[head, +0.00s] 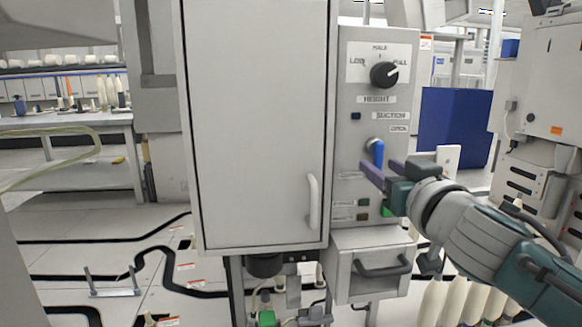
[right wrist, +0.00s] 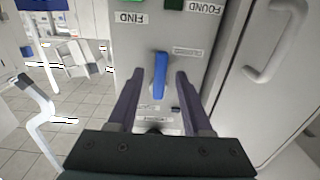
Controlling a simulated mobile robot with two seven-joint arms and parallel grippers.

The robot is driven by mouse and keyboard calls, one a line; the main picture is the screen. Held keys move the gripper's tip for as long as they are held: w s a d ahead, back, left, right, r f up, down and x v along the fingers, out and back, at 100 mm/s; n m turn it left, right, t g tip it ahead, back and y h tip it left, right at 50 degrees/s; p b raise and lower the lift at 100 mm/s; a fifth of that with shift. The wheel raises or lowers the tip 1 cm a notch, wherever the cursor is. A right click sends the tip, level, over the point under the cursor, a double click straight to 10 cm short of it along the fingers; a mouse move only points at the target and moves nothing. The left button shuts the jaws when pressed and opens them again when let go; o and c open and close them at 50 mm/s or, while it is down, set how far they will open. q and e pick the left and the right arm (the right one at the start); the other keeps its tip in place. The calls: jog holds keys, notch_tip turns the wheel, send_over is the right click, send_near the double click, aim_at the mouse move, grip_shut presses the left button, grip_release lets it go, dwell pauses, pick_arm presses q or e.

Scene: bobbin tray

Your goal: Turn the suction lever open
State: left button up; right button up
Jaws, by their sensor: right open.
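The blue suction lever (head: 375,152) sits on the grey control panel (head: 350,120), below the SUCTION label. It stands close to upright, tilted slightly. In the right wrist view the lever (right wrist: 160,76) shows between and beyond the two purple fingers. My right gripper (head: 384,174) is open, just below and in front of the lever in the head view. In the right wrist view the right gripper (right wrist: 156,95) has nothing between its fingers that it visibly touches. I cannot tell the exact gap to the lever. My left gripper is not in view.
A black knob (head: 384,75) is above the lever. A cabinet door (head: 256,120) with a white handle (head: 313,202) is left of the panel. A drawer (head: 370,266) with a dark handle is below. White cones (head: 452,300) stand at the lower right.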

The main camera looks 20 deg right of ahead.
jog(key=shift+w+d, duration=0.1)
jog(key=shift+w, duration=0.4)
grip_shut()
dwell(0.3)
